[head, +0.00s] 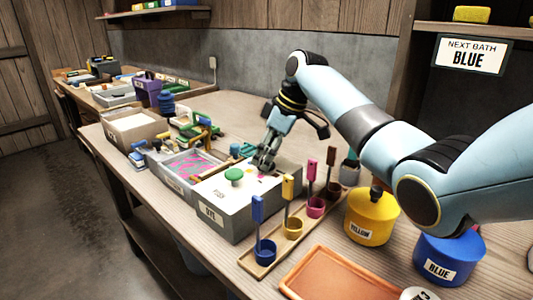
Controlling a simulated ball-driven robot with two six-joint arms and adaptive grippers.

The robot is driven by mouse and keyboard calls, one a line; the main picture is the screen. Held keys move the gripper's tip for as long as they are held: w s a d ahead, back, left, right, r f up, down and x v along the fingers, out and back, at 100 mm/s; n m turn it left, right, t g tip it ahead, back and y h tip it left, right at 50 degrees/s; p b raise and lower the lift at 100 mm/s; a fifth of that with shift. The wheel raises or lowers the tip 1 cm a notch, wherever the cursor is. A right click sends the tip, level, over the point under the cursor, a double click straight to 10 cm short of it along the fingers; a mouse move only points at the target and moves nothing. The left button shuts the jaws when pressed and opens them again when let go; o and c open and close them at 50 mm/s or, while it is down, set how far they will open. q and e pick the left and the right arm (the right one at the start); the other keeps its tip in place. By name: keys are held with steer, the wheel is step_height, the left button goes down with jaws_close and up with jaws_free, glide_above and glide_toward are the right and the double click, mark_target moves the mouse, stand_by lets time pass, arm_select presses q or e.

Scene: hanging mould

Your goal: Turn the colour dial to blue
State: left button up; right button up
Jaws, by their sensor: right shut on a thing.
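A grey box labelled DYE (222,221) stands on the bench in the middle of the head view. Its pale top carries a round green knob (234,174). My right gripper (264,164) reaches down at the far right part of that top, a little right of the green knob. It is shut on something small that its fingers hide. I cannot tell whether this is the colour dial, and I cannot read a dial setting. A sign (468,56) at the upper right reads NEXT BATH BLUE. My left gripper is out of view.
A wooden rack (258,268) with coloured cups and brushes stands in front of the DYE box. A yellow pot (369,222), a blue pot (450,262) and an orange tray (338,277) lie to the right. A pink-patterned tray (190,166) is on the left.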

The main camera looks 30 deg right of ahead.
steer(key=shift+r+p, duration=0.2)
steer(key=shift+p, duration=0.35)
steer(key=m+h+p, duration=0.1)
steer(key=m+p, duration=0.3)
steer(key=p, duration=0.1)
steer(key=m+t+h+p, duration=0.1)
steer(key=m+p, duration=0.3)
steer(key=p, duration=0.2)
steer(key=shift+a+r+h, duration=0.1)
steer(key=shift+h, duration=0.3)
steer(key=m+h+p, duration=0.1)
steer(key=m+p, duration=0.1)
steer(key=m, duration=0.1)
steer(key=shift+m+h+p, duration=0.4)
steer(key=shift+m, duration=0.6)
steer(key=shift+f+m+h, duration=0.2)
steer(key=shift+m+h, duration=0.1)
steer(key=shift+m, duration=0.5)
steer(key=shift+f+m+g+h, duration=0.1)
steer(key=shift+m+g+h, duration=0.2)
steer(key=shift+m, duration=0.6)
steer(key=shift+m+g+h+b, duration=0.5)
steer(key=shift+m+b, duration=0.4)
steer(key=shift+m, duration=0.8)
